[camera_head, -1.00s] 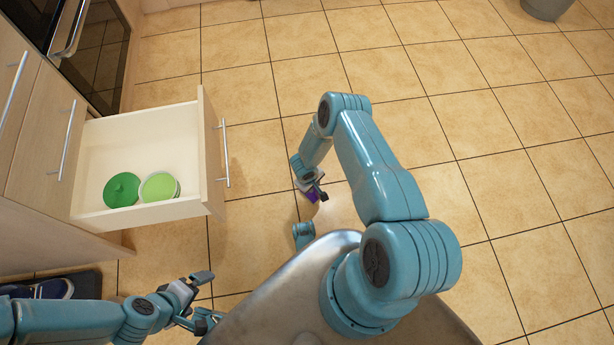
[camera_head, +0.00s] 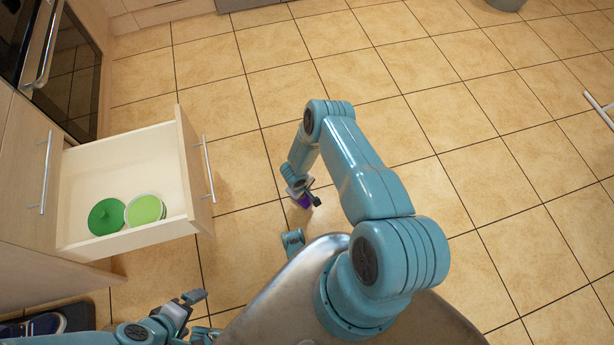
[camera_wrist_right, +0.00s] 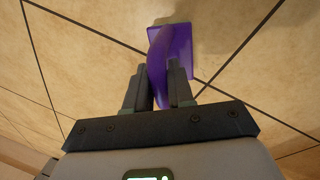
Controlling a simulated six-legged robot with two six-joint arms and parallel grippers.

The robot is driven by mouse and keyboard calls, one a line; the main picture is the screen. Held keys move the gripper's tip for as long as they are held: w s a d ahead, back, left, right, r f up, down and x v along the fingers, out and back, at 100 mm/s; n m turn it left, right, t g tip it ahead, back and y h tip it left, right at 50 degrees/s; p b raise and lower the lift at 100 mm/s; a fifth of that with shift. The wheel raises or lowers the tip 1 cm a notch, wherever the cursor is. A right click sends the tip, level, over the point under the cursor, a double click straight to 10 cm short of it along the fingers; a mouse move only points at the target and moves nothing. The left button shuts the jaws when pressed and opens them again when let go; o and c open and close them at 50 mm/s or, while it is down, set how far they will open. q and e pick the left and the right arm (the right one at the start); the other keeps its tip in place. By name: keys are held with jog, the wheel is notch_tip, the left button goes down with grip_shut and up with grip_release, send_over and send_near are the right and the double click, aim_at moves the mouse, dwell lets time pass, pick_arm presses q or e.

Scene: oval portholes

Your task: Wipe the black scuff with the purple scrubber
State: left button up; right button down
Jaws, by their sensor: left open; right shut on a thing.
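The purple scrubber (camera_wrist_right: 183,45) is held between the fingers of my right gripper (camera_wrist_right: 165,85). It also shows small in the head view (camera_head: 304,201), below my right gripper (camera_head: 302,190), close over the tiled floor. In the wrist view the scrubber's flat pad faces the tiles; whether it touches them I cannot tell. My left gripper (camera_head: 186,312) is at the lower left of the head view, fingers apart and empty. I see no black scuff in either view; my right arm and body cover part of the floor.
An open drawer (camera_head: 150,232) at the left holds a green lid (camera_head: 106,216) and a light green round container (camera_head: 144,209). A shoe (camera_head: 40,325) lies on a dark mat at the lower left.

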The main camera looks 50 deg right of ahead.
jog(key=shift+w+a, duration=0.6)
jog(key=shift+a, duration=0.25)
jog(key=shift+w+a+f+b, duration=0.1)
jog(key=shift+w+a+b, duration=0.25)
jog(key=shift+a, duration=0.25)
jog(key=shift+w+a+b, duration=0.25)
jog(key=shift+w+a, duration=0.15)
jog(key=shift+a, duration=0.15)
jog(key=shift+w+a+b, duration=0.25)
jog(key=shift+w+a, duration=0.15)
jog(key=shift+a, duration=0.3)
jog(key=shift+w+a+b, duration=0.3)
jog(key=shift+w+a, duration=0.15)
jog(key=shift+a, duration=0.2)
jog(key=shift+w+a+b, duration=0.25)
jog(key=shift+w+a, duration=0.15)
jog(key=shift+a, duration=0.3)
jog(key=shift+r, duration=0.25)
notch_tip(320, 180, up, 6)
jog(key=p, duration=0.5)
jog(key=shift+f, duration=0.1)
notch_tip(320, 180, up, 3)
jog(key=p, duration=0.2)
jog(key=shift+p, duration=0.4)
